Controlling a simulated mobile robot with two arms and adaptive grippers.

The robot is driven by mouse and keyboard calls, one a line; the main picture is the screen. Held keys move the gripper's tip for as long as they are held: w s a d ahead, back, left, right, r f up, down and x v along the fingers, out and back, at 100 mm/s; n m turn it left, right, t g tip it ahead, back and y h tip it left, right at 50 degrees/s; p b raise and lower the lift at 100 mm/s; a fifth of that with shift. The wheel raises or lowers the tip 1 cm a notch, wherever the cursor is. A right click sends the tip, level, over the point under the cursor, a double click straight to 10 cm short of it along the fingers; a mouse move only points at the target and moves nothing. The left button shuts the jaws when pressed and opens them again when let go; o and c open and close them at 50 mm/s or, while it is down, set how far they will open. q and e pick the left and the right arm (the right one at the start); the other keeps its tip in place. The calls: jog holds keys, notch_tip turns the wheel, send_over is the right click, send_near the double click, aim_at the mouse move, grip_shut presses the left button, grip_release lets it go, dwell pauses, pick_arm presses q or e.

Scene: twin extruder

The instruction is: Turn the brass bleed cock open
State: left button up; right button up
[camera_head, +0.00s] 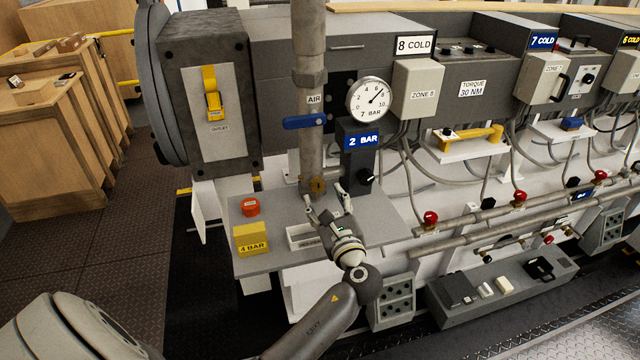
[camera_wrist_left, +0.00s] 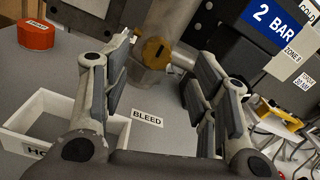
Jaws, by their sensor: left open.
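The brass bleed cock (camera_head: 318,185) sits low on the vertical grey air pipe (camera_head: 311,150). It also shows in the left wrist view (camera_wrist_left: 155,52) as a round brass piece with a dark slot. A BLEED label (camera_wrist_left: 147,119) lies on the shelf in front of it. My left gripper (camera_head: 326,198) is open and empty, just in front of the cock. In the left wrist view the cock appears between the two fingers, beyond them, with no contact visible. My right gripper is not in view.
A blue lever (camera_head: 304,122) and a 7 BAR gauge (camera_head: 369,99) are above. The 2 BAR post (camera_head: 358,160) stands close right of the pipe. A white tray (camera_wrist_left: 14,140), a red-orange knob (camera_head: 250,207) and a yellow 4 BAR block (camera_head: 251,239) are on the shelf.

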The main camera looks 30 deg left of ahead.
aim_at(318, 187)
pick_arm(q)
jog(key=x, duration=0.4)
jog(key=shift+f+p, duration=0.15)
jog(key=shift+p, duration=0.15)
jog(key=shift+x, duration=0.85)
jog(key=shift+f, duration=0.1)
jog(key=shift+c, duration=1)
jog(key=c, duration=0.8)
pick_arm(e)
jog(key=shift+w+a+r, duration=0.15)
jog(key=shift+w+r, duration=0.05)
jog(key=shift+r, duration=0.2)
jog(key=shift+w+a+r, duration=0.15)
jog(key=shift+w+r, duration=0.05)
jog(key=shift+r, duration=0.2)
